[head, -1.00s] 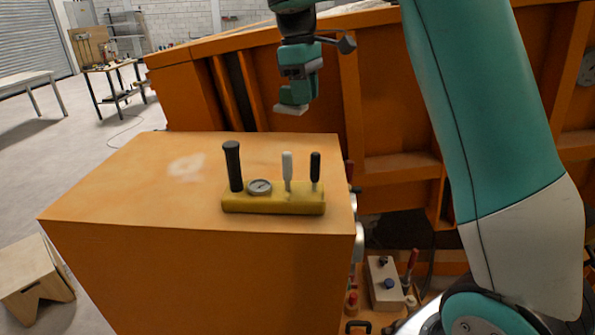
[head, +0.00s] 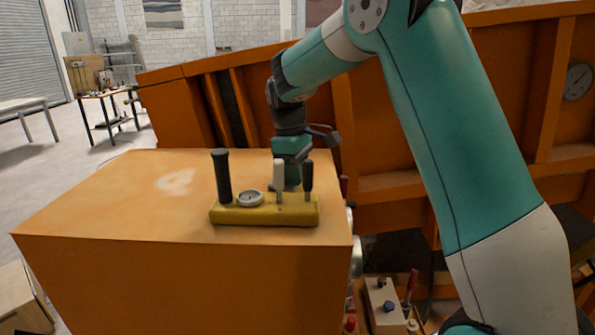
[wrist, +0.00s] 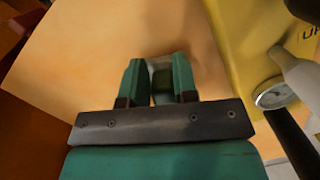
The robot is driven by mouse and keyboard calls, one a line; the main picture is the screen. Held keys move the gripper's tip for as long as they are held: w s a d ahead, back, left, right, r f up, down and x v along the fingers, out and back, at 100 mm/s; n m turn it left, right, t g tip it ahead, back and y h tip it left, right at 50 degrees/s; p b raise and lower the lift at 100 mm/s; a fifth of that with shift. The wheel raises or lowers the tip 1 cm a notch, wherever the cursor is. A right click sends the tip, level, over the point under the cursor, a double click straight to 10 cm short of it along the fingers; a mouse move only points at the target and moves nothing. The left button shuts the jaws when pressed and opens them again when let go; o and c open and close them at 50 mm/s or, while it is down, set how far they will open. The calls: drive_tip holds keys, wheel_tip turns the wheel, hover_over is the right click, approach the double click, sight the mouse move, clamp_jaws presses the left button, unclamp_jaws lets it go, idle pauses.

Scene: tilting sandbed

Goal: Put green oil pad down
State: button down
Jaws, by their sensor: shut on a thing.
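My gripper (head: 287,178) is low over the far right part of the orange box top, behind the yellow valve block. In the wrist view its two teal fingers (wrist: 158,68) are shut on a small dark green thing with a pale part, which I take as the green oil pad (wrist: 162,80). The pad is mostly hidden by the fingers. In the head view the levers hide the fingertips, so I cannot tell whether the pad touches the orange top (head: 110,205).
The yellow valve block (head: 265,212) carries a black lever, a gauge, a white lever and a small black lever, close to my gripper. The tilted orange sandbed (head: 390,140) stands behind. The left part of the box top is clear.

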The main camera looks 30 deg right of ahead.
drive_tip(key=shift+f, duration=0.1)
drive_tip(key=c, duration=0.9)
unclamp_jaws()
wheel_tip(320, 180, up, 12)
drive_tip(key=w+a+p, duration=0.1)
drive_tip(key=p, duration=0.1)
drive_tip(key=shift+w, duration=0.25)
